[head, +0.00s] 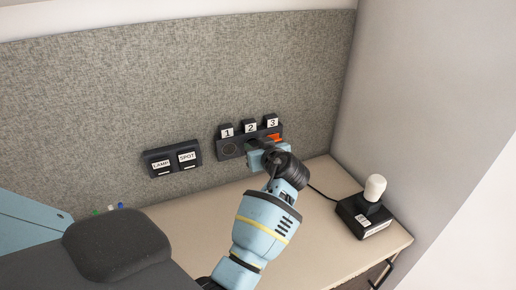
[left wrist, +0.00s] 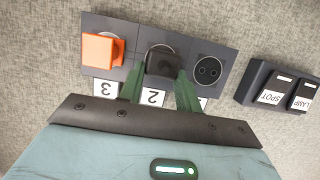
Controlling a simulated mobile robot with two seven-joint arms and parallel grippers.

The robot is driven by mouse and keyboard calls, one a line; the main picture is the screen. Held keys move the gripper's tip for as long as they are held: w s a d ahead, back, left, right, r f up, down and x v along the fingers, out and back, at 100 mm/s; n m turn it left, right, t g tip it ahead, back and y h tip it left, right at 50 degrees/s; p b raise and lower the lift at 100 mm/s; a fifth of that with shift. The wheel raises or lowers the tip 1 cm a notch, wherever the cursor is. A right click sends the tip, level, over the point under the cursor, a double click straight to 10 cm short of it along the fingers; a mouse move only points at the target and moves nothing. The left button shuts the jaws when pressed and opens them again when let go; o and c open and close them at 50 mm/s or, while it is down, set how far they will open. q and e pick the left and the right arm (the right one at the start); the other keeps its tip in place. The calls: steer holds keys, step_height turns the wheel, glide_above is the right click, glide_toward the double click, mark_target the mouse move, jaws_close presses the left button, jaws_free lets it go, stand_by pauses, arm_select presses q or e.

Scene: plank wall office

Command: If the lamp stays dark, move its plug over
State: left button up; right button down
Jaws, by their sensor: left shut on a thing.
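The socket strip (head: 222,152) is on the grey panel, labelled 1, 2 and 3. In the left wrist view, an orange plug (left wrist: 103,50) sits in socket 3. A black plug (left wrist: 162,63) is at socket 2, and socket 1 (left wrist: 208,70) is empty. My left gripper (left wrist: 160,82) is shut on the black plug, one green finger on each side. In the head view, my left gripper (head: 263,150) hides most of that plug. The lamp (head: 375,188) has a white bulb, which looks unlit, on a black base. My right gripper is not in view.
A switch box (head: 173,160) labelled LAMP and SPOT is on the panel left of the strip. A dark cable runs from the lamp base toward my gripper. The desk (head: 325,232) is clear in front of the lamp. Small coloured items stand near the panel at left.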

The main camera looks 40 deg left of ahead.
arm_select(q)
steer(key=o, duration=1)
steer(key=shift+a, duration=0.15)
steer(key=shift+o, duration=0.2)
steer(key=v, duration=0.8)
steer(key=shift+b, duration=0.35)
